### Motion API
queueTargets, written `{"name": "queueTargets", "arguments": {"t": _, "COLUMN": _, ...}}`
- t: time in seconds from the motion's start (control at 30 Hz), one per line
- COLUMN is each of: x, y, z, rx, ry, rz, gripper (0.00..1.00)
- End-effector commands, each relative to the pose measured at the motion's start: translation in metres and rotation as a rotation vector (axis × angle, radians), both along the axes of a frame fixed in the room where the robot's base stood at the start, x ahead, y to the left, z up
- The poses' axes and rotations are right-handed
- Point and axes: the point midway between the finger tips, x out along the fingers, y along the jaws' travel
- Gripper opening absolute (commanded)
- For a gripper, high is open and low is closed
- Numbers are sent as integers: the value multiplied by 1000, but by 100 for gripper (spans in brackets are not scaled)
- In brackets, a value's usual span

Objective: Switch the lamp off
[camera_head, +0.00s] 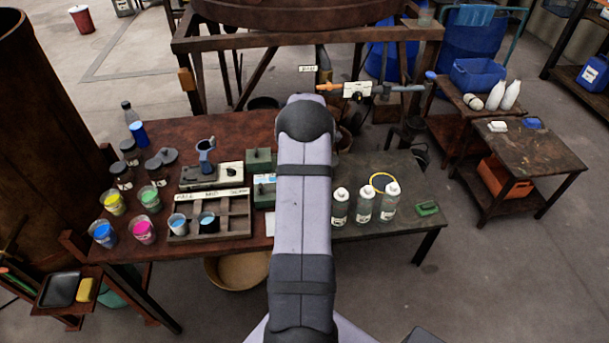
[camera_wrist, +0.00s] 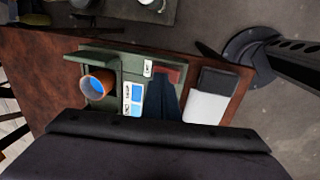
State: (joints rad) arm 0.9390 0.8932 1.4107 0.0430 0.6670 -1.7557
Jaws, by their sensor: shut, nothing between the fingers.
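A green box-shaped unit (camera_wrist: 98,52) fills the middle of the wrist view. It has an open bay at its left, holding a cup with blue contents (camera_wrist: 98,86). Beside the bay are blue-and-white label panels (camera_wrist: 132,93), a small white plate with a dark mark (camera_wrist: 148,68) and a dark red part (camera_wrist: 170,74). I cannot tell which part is the lamp or its switch. My gripper (camera_wrist: 167,92) shows as a dark, narrow, shut shape over the unit's right part, close to the red part; contact is unclear. In the head view my arm hides the gripper and part of the green units (camera_head: 262,185).
A grey-and-white block (camera_wrist: 211,97) lies right of the unit. A compartment tray (camera_head: 205,228) with cups and several coloured cups stand left on the brown table (camera_head: 185,135). White-capped bottles (camera_head: 365,205) stand right of my arm on the dark table (camera_head: 350,232).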

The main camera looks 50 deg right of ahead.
Motion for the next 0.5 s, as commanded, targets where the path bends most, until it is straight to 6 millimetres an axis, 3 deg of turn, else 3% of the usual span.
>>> {"name": "queueTargets", "arguments": {"t": 0.5, "x": 0, "y": 0, "z": 7, "rx": -1, "ry": -1, "rz": 0, "gripper": 0}}
